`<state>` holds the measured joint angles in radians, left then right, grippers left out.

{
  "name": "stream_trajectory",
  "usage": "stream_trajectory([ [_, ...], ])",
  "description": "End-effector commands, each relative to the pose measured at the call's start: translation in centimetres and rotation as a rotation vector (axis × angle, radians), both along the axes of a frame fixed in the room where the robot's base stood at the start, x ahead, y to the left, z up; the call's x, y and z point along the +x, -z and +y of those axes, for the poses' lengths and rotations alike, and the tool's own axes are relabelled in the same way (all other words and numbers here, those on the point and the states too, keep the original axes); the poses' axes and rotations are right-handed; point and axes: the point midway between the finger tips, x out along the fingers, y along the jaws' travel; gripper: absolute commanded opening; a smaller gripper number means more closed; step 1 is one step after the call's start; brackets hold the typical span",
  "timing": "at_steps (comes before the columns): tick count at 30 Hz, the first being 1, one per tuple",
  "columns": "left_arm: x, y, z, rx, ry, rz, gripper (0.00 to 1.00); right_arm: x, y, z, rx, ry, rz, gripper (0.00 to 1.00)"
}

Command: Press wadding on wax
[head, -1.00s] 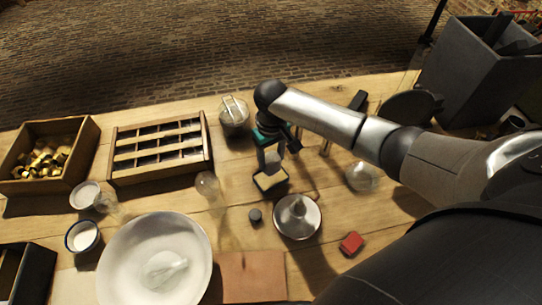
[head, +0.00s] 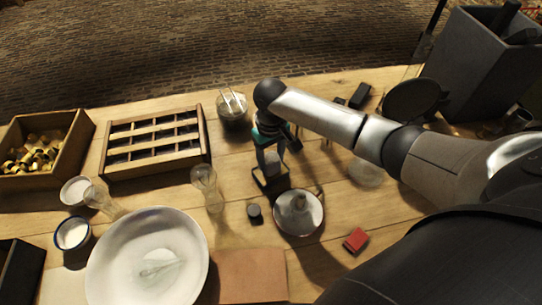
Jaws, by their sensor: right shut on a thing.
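My right gripper (head: 271,178) is over the middle of the table, pointing down. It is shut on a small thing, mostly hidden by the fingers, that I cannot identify. Right below and beside it are a small dark grey cylinder (head: 254,213) and a round metal pan (head: 312,220) with a glassy knob-like thing in it. A clear glass jar (head: 205,180) stands to its left. A red block (head: 356,240) lies to the right. A cup with white contents (head: 73,233) stands at left. I cannot tell which thing is wadding or wax. My left gripper is out of view.
A large white bowl (head: 115,250) holds a translucent thing. Behind are a wooden rack (head: 192,165), a crate of brass pieces (head: 72,158) and a jar with sticks (head: 233,110). Another glass jar (head: 366,174) stands beneath my forearm. A brown mat (head: 250,275) lies in front.

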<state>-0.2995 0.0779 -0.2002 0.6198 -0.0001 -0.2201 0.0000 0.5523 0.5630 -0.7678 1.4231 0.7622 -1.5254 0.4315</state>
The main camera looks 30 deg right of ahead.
Motion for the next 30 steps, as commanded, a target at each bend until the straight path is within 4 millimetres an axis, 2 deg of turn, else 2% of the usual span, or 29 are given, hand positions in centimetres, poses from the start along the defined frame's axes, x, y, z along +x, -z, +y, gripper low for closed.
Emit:
stream_trajectory([
  [30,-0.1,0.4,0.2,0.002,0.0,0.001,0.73,0.0,1.1,0.0,0.001,0.0,0.0,0.14],
])
